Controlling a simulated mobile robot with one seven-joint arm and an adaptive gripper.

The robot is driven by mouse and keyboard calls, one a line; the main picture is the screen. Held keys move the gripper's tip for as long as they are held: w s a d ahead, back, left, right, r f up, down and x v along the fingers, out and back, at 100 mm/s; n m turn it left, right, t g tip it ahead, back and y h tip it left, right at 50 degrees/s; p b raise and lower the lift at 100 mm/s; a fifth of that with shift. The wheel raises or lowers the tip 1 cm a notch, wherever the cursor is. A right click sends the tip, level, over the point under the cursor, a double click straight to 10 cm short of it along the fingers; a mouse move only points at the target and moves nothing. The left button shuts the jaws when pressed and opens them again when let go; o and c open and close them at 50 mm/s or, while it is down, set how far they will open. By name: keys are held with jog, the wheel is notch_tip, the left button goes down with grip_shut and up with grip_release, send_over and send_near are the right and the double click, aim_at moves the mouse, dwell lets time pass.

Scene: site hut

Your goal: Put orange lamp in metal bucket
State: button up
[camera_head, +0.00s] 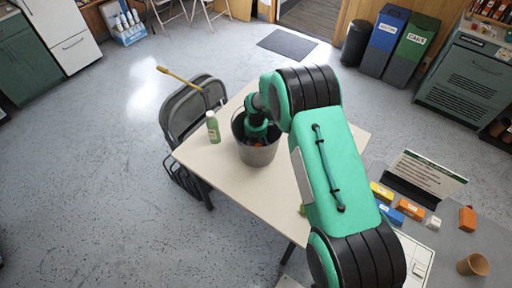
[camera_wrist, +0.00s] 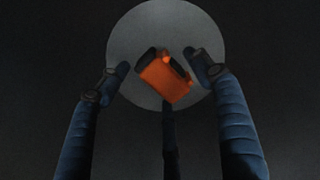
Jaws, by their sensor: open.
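The metal bucket (camera_head: 258,156) stands upright on the pale table. My gripper (camera_wrist: 159,68) reaches down inside it, with its fingers spread open. The orange lamp (camera_wrist: 166,80) is inside the bucket, tilted in the picture, over the round grey bucket floor (camera_wrist: 130,30) in the wrist view. It lies between the fingertips, with a gap visible on both sides. A small orange patch of it also shows inside the bucket in the head view (camera_head: 259,146). I cannot tell whether it rests on the floor.
A green bottle (camera_head: 213,127) stands on the table (camera_head: 225,172) left of the bucket. A folding chair (camera_head: 185,112) with a yellow-handled tool (camera_head: 178,76) is beyond it. A grey counter (camera_head: 450,235) at right holds coloured blocks (camera_head: 409,209) and a brown cup (camera_head: 473,265).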

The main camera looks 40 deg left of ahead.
jog(key=shift+r, duration=0.15)
notch_tip(320, 180, up, 12)
jog(key=p, duration=0.1)
dwell(0.6)
dwell(0.5)
